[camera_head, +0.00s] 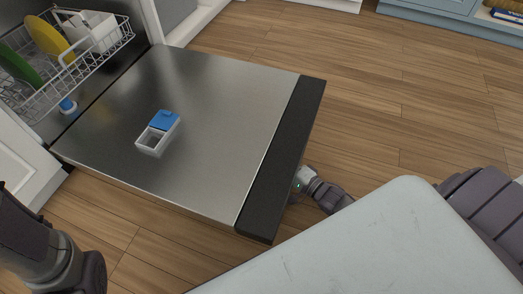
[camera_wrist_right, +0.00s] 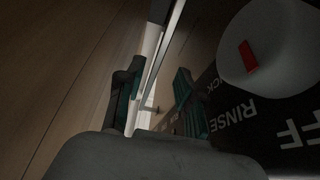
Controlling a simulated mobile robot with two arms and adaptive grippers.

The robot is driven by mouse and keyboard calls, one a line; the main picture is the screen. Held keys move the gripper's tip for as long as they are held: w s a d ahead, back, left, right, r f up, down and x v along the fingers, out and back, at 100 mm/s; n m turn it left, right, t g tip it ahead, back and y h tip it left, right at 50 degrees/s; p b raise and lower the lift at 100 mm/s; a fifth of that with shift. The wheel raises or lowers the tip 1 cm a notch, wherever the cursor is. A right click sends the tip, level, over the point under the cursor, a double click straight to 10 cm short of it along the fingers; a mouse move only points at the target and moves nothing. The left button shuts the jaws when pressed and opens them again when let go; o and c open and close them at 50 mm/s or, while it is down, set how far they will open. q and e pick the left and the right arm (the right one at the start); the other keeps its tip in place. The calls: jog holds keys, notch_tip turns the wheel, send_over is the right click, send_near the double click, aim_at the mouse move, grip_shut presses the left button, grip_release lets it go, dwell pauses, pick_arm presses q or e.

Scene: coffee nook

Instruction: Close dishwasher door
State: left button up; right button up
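The dishwasher door (camera_head: 225,95) is folded down, lying open roughly level, with a steel inner face and a dark outer edge strip (camera_head: 284,158). My right gripper (camera_wrist_right: 155,88) is at this outer edge; in the head view its wrist shows there and its fingers are hidden by the door. In the right wrist view its two teal-padded fingers are apart, beside the door's dark control panel (camera_wrist_right: 225,88) and a thin bright edge. I cannot tell whether they touch the door. My left arm shows at the lower left of the head view, but its gripper is not visible.
A wire rack (camera_head: 75,65) with a yellow plate (camera_head: 50,37), a green plate (camera_head: 17,66) and a white item sits inside the dishwasher. A detergent compartment with a blue lid (camera_head: 164,120) is on the door. Wooden floor (camera_head: 400,100) is clear to the right.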

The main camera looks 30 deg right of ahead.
jog(key=b+x, duration=0.3)
jog(key=x, duration=0.3)
jog(key=shift+w+f, duration=0.1)
jog(key=shift+f, duration=0.05)
jog(key=shift+w+a, duration=0.25)
jog(key=shift+w, duration=0.35)
grip_shut()
